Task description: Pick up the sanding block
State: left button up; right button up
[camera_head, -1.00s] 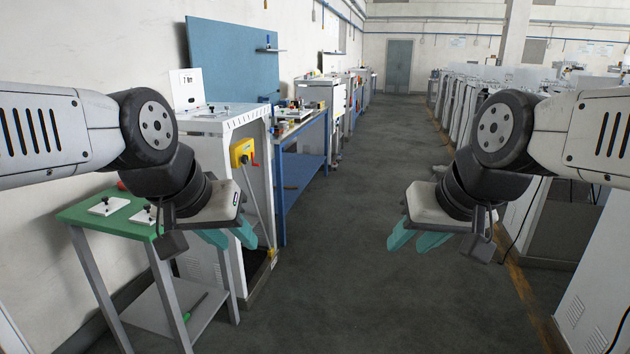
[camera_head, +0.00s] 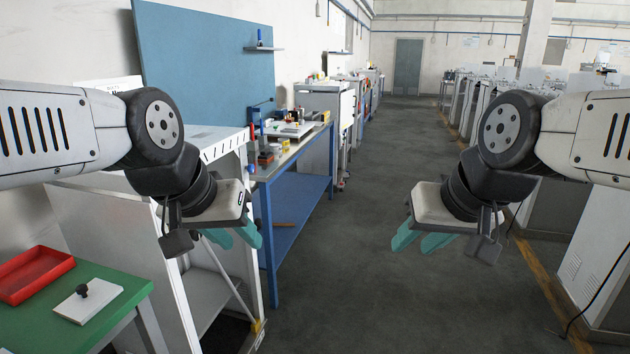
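I cannot make out a sanding block with certainty. Several small items lie on the blue-framed workbench (camera_head: 304,150) left of the middle, among them a small dark block-like item (camera_head: 265,158) near its front end, too small to identify. My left gripper (camera_head: 233,237) hangs in the air in front of the white cabinet, its two teal fingers apart with nothing between them. My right gripper (camera_head: 421,240) hangs over the open floor, its teal fingers also apart and empty.
A green table (camera_head: 60,325) at the lower left bears a red tray (camera_head: 36,272) and a white plate with a black knob (camera_head: 88,300). A white open cabinet (camera_head: 205,285) stands beside it. A blue board (camera_head: 205,65) is behind. The aisle floor (camera_head: 345,250) is clear; grey machines line the right.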

aim_at(265, 156)
jog(key=i, duration=2.1)
jog(key=i+l+u, duration=0.1)
jog(key=i+u, duration=0.25)
jog(key=i, duration=0.15)
jog(key=i+l+u, duration=0.35)
jog(key=i, duration=0.2)
jog(key=i+l+u, duration=0.35)
jog(key=i+j, duration=0.1)
jog(key=i, duration=0.05)
